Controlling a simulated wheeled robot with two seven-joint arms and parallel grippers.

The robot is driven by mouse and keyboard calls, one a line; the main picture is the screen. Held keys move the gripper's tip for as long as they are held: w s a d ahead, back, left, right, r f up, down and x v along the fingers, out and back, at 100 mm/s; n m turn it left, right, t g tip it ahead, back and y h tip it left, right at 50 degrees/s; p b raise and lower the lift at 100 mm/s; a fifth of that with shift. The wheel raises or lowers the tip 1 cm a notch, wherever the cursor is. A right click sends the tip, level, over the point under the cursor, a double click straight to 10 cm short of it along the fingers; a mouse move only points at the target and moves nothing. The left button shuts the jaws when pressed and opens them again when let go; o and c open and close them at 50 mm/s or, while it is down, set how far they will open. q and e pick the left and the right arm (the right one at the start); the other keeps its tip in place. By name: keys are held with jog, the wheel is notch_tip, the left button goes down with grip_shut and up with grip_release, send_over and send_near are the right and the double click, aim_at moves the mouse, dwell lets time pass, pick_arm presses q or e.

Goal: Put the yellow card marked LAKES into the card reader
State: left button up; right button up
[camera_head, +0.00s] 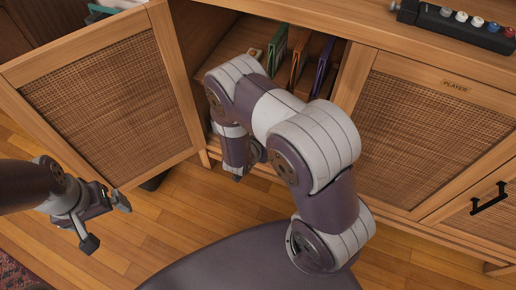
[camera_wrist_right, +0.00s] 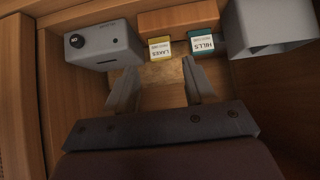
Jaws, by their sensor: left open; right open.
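In the right wrist view the yellow card marked LAKES (camera_wrist_right: 160,50) stands against a wooden block inside the cabinet, its lettering upside down in the picture. My right gripper (camera_wrist_right: 160,77) is open and empty, with its two fingers pointing toward the card and apart from it. A grey box with a dark knob and a slot (camera_wrist_right: 104,46), seemingly the card reader, is left of the card. My left gripper (camera_head: 105,223) is open and empty outside the cabinet, at the lower left.
A teal card marked HILLS (camera_wrist_right: 203,45) stands right of the yellow card. A grey bin-like box (camera_wrist_right: 268,30) is farther right. Upright green (camera_head: 277,52), orange (camera_head: 299,58) and purple (camera_head: 322,66) items stand in the cabinet. The open woven door (camera_head: 110,105) is at left.

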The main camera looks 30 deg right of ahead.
jog(key=b+x, duration=0.2)
jog(key=x, duration=0.2)
jog(key=shift+w+d+f+b, duration=0.15)
jog(key=shift+d+f+b, duration=0.05)
jog(key=shift+f+b, duration=0.15)
pick_arm(q)
jog(key=shift+f+b, duration=0.35)
jog(key=shift+f, duration=1.8)
pick_arm(e)
jog(key=shift+x, duration=0.85)
jog(key=shift+w+r, duration=0.1)
jog(key=shift+c, duration=0.3)
jog(key=c, duration=0.9)
jog(key=shift+o, duration=0.2)
jog(key=shift+r+p, duration=1.75)
jog(key=shift+p, duration=0.25)
pick_arm(q)
notch_tip(320, 180, up, 4)
jog(key=shift+f, duration=0.1)
